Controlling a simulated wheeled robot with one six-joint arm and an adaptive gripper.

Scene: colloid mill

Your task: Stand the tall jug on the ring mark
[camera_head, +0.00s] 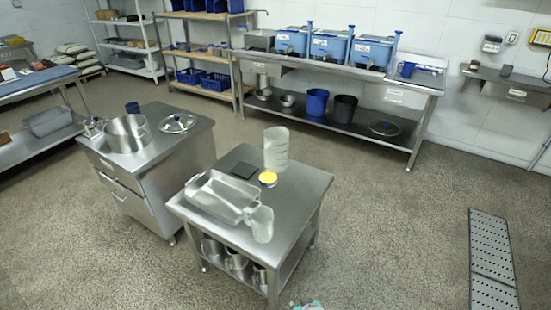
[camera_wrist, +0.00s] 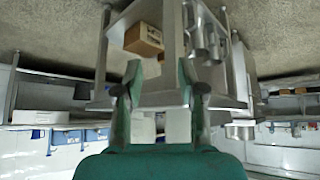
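The tall jug (camera_head: 276,148) is translucent, with faint markings, and stands upright near the back edge of the small steel table (camera_head: 295,195). A yellow disc with a darker rim (camera_head: 268,179) lies just in front of its base. I cannot tell whether this disc is the ring mark; no other ring shows clearly. A shorter translucent jug (camera_head: 261,224) with a handle stands at the table's front corner. In the wrist view my gripper (camera_wrist: 160,92) has its two fingers wide apart, with nothing clearly held between them. The wrist view appears upside down and faces the steel table from the side.
A steel cabinet (camera_head: 150,165) holds a pot and lid on the left.

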